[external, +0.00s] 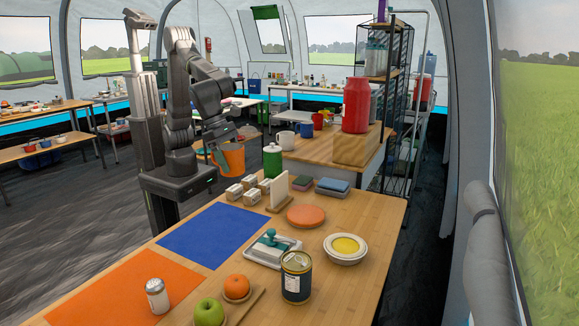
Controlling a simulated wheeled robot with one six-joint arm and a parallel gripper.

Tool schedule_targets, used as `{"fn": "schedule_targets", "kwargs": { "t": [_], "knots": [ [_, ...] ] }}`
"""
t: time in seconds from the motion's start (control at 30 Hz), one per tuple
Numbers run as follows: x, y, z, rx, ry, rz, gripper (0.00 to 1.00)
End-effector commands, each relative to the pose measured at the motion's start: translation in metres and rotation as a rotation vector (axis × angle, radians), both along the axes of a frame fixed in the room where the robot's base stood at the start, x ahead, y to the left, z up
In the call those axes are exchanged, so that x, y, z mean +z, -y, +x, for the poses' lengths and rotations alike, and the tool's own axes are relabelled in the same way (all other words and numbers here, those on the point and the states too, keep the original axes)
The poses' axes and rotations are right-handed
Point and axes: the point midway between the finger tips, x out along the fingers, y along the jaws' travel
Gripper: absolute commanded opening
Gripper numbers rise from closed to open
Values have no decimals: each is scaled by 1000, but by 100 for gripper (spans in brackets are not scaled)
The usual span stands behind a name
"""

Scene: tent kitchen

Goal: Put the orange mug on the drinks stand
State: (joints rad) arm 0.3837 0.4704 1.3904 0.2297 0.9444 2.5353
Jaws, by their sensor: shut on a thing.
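My gripper (221,138) is shut on the orange mug (232,160) and holds it in the air beyond the far left side of the near table. The mug looks slightly tilted, and its grip point is too small to make out clearly. A wooden-topped unit (290,168) with mugs and a large red container (356,105) stands to the right of my gripper; it appears to be the drinks stand. White mugs (287,140), a blue mug (306,130) and a red mug (317,121) stand on its left part. The mug in my gripper is apart from this unit.
A black shelf rack (398,110) rises behind the stand. Open floor (60,225) lies left.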

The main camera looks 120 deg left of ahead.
Motion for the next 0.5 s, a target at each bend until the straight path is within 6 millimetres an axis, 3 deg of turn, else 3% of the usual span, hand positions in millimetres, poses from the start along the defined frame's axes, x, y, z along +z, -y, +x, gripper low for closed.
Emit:
{"fn": "schedule_targets", "kwargs": {
  "t": [0.1,0.37,0.5],
  "knots": [
    [35,0,0,0,4,-3,46],
    [29,-31,18,265,-2,1,46],
    [29,-57,30,474,-2,2,46]
  ]
}}
